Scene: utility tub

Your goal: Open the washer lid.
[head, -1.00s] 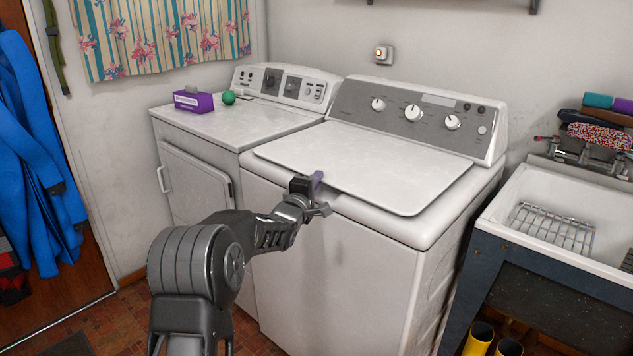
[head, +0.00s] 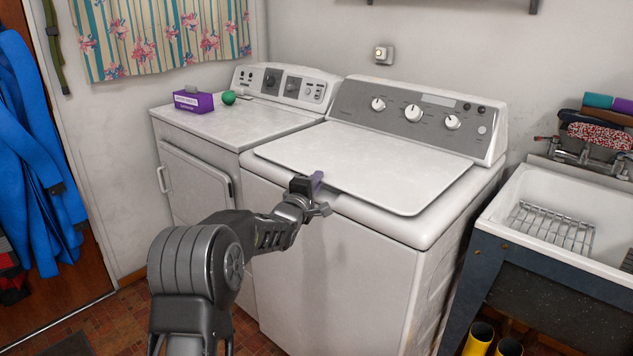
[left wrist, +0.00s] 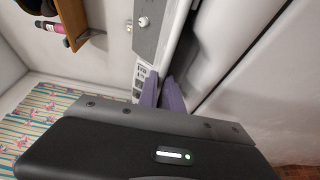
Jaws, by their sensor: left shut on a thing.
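The washer (head: 325,265) is white and stands in the middle of the head view. Its lid (head: 370,163) lies flat and closed on top, below the grey control panel (head: 415,112). My left gripper (head: 318,180) is at the lid's front edge, left of its middle. In the left wrist view both purple fingers (left wrist: 163,88) are close together at the edge, and the exact contact is hard to see. My right gripper is in neither view.
A dryer (head: 195,190) stands against the washer's left side, with a purple box (head: 193,101) and a green ball (head: 228,98) on top. A utility tub (head: 520,190) with a wire rack is at the right. The space above the lid is clear.

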